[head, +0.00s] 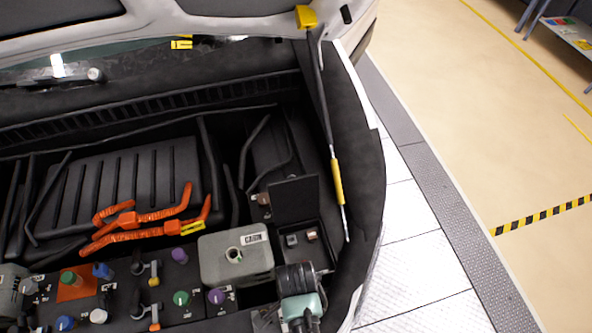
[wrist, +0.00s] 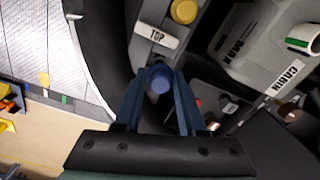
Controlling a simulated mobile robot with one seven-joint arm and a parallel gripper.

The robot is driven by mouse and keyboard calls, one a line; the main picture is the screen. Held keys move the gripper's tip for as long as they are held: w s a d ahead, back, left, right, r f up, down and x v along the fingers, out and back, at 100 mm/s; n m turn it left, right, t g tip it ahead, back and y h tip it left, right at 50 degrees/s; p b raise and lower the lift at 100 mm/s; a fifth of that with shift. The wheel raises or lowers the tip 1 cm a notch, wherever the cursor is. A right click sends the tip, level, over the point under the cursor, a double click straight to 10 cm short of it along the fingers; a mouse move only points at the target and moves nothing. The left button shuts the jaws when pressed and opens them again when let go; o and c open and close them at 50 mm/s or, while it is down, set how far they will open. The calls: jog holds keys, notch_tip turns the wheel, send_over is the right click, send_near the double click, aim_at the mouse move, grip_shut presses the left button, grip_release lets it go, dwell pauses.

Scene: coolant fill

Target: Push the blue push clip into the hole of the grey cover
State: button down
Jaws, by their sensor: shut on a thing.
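In the wrist view my gripper (wrist: 162,78) is shut on the blue push clip (wrist: 160,79), whose round head shows between the two fingertips. Below the clip is a dark grey panel that looks like the grey cover (wrist: 198,42), with a white TOP label (wrist: 156,36) just ahead of the fingertips and a round yellow piece (wrist: 184,11) farther up. The hole under the clip is hidden, and I cannot tell whether the clip touches the cover. In the head view my gripper (head: 297,279) is at the lower right of the engine bay; the clip is hidden there.
A grey tank (head: 236,258) with an open neck stands left of my gripper in the head view. An open box with a raised black lid (head: 293,205) lies behind it. A black and yellow strut (head: 336,180) rises at the right. Orange cables (head: 140,217) cross the bay.

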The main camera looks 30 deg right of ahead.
jog(key=shift+f+b, duration=0.6)
jog(key=shift+f, duration=0.65)
jog(key=shift+p, duration=0.65)
dwell(0.7)
jog(key=shift+f+b, duration=0.75)
jog(key=shift+f, duration=0.2)
jog(key=shift+r+p, duration=0.25)
jog(key=shift+p, duration=0.05)
jog(key=shift+r+p, duration=0.45)
jog(key=shift+p, duration=0.05)
jog(key=shift+p, duration=0.5)
dwell(1.4)
jog(key=shift+f+b, duration=0.5)
jog(key=shift+f, duration=0.15)
jog(key=shift+c, duration=2)
grip_release()
